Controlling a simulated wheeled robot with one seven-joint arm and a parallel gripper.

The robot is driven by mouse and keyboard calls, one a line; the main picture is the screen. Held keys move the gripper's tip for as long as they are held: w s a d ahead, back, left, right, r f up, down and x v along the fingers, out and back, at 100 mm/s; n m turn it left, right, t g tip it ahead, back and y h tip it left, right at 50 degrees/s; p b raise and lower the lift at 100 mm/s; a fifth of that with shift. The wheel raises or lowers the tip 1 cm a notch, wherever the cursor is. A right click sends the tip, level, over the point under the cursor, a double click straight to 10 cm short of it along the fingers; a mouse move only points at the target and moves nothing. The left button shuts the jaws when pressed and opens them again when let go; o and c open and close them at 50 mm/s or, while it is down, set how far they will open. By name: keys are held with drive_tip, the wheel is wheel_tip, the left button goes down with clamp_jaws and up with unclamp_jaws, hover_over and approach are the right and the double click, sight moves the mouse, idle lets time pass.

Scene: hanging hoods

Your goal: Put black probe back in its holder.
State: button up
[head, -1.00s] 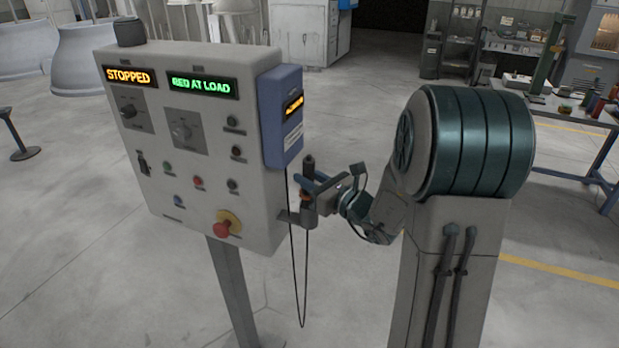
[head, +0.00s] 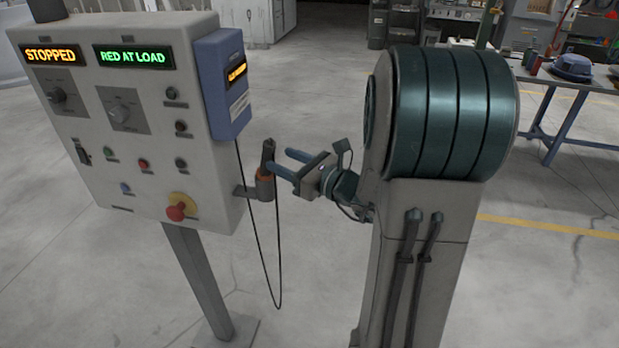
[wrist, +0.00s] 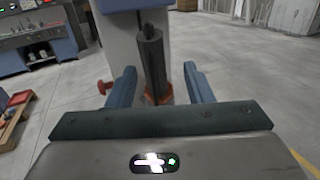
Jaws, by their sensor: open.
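The black probe (head: 268,153) stands nearly upright in its holder (head: 265,188), a grey cup on a bracket at the right side of the control panel. An orange band shows at the probe's lower part, at the holder's mouth. In the wrist view the black probe (wrist: 151,60) stands between and beyond the two blue fingers, with orange at its base. My gripper (head: 283,160) is open, with clear gaps between the fingers and the probe in the wrist view (wrist: 156,85). The part of the probe inside the holder is hidden.
The control panel (head: 60,130) stands on a post, with a blue box (head: 222,85) on its right side. A dark cable (head: 277,290) hangs in a loop below the box. A red emergency button (head: 177,212) sticks out. A workbench (head: 545,85) stands far right; the floor between is clear.

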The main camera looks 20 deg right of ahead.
drive_tip(key=b+v, duration=0.1)
drive_tip(key=v, duration=0.5)
drive_tip(key=s+a+f+n+g+y, duration=0.1)
drive_tip(key=s+a+f+n+g, duration=0.3)
drive_tip(key=s+a+n+g, duration=0.85)
drive_tip(key=s+d+n+h, duration=0.4)
drive_tip(key=n+h, duration=0.6)
drive_tip(key=n, duration=0.7)
drive_tip(key=shift+s+d+f, duration=0.15)
drive_tip(key=shift+d+f, duration=0.25)
drive_tip(key=shift+d, duration=0.05)
drive_tip(key=shift+c, duration=1.2)
